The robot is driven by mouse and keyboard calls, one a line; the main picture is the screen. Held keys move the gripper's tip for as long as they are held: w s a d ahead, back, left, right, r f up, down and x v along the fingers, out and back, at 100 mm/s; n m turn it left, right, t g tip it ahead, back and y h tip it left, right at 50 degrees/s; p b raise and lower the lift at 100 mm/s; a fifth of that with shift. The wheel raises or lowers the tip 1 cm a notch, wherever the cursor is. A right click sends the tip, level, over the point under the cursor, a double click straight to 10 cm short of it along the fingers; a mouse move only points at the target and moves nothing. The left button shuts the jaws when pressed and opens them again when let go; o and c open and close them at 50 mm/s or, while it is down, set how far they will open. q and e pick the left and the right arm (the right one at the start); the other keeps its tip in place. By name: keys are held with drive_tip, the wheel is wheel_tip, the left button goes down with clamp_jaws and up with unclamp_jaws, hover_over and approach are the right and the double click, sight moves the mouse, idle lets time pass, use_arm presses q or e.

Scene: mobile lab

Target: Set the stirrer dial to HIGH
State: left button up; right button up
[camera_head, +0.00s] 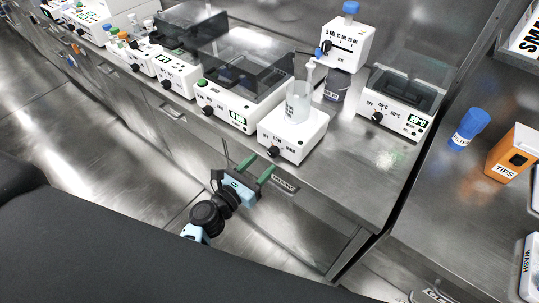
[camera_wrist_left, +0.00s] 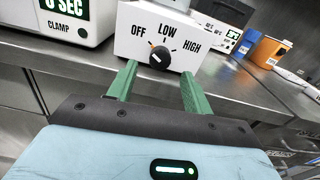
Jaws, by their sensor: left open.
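The stirrer (camera_head: 297,138) is a white box with a beaker (camera_head: 298,104) on top, standing at the front edge of the steel bench. Its front panel, marked OFF, LOW and HIGH, also shows in the left wrist view (camera_wrist_left: 195,62). The black dial (camera_wrist_left: 159,58) sits below LOW; it also shows in the head view (camera_head: 273,151). A small light mark shows on the dial, too small to read its setting surely. My left gripper (camera_head: 261,166) is open in front of the panel, its green fingers (camera_wrist_left: 158,80) to either side of the dial and apart from it.
A clamp device (camera_head: 238,106) stands left of the stirrer and a heater with a dial (camera_head: 402,101) right of it. A dispenser (camera_head: 346,43) stands behind. A blue-capped bottle (camera_head: 468,128) and an orange tips box (camera_head: 512,153) are further right.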

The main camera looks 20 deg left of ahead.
sight(271, 155)
use_arm(q)
drive_tip(key=x, duration=0.3)
drive_tip(key=shift+w+d, duration=0.1)
drive_tip(key=shift+w, duration=0.3)
drive_tip(key=shift+w+d, duration=0.25)
drive_tip(key=shift+w, duration=0.25)
drive_tip(key=c, duration=1)
drive_tip(key=shift+o, duration=0.2)
